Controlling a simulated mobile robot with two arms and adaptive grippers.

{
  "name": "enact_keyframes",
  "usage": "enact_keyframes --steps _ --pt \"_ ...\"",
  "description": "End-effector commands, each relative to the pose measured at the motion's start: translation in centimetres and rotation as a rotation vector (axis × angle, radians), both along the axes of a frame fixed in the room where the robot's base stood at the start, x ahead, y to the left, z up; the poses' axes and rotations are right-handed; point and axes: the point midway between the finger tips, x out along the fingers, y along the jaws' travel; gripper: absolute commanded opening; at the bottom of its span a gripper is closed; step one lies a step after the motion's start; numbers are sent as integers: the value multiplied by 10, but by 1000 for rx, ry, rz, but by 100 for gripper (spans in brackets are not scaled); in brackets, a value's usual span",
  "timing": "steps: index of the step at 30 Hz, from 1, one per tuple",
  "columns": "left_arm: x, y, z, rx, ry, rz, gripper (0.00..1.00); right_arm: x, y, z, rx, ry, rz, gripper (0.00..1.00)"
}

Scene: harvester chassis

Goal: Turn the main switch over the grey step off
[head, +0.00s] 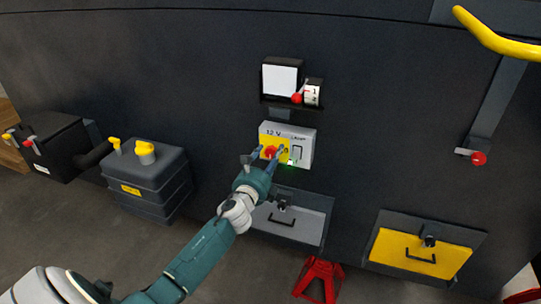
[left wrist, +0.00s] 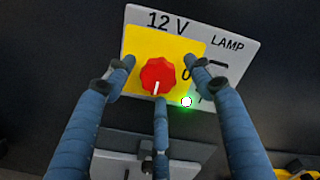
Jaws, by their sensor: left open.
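The main switch is a red knob (head: 270,152) on a yellow plate of the grey 12 V panel (head: 306,150). In the left wrist view the knob (left wrist: 158,76) has a white mark pointing down, and a "0" stands to its right. A green light (left wrist: 186,102) glows beside it. The grey step (head: 305,226) is below the panel. My left gripper (head: 266,158) is open, with its fingers spread around the knob in the left wrist view (left wrist: 160,82); I cannot tell if they touch it. My right gripper is not in view.
A lamp switch (head: 297,152) sits right of the knob, close to one finger. Above is a box with a red-knobbed lever (head: 297,97). A yellow step (head: 420,252), a red jack stand (head: 320,278) and a dark tank (head: 150,180) are around.

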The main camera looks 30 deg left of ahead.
Motion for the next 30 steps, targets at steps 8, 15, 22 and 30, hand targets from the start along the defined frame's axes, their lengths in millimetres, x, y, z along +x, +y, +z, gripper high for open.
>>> enact_keyframes --steps 8,15,22,30 --pt "1 0 0 0 0 0 53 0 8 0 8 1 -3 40" --pt "1 0 -1 -1 0 -1 9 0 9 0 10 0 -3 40" --pt "1 -1 -2 -10 0 -2 9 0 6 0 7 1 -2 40" --pt "1 -2 -3 -94 -18 -3 8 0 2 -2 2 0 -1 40"
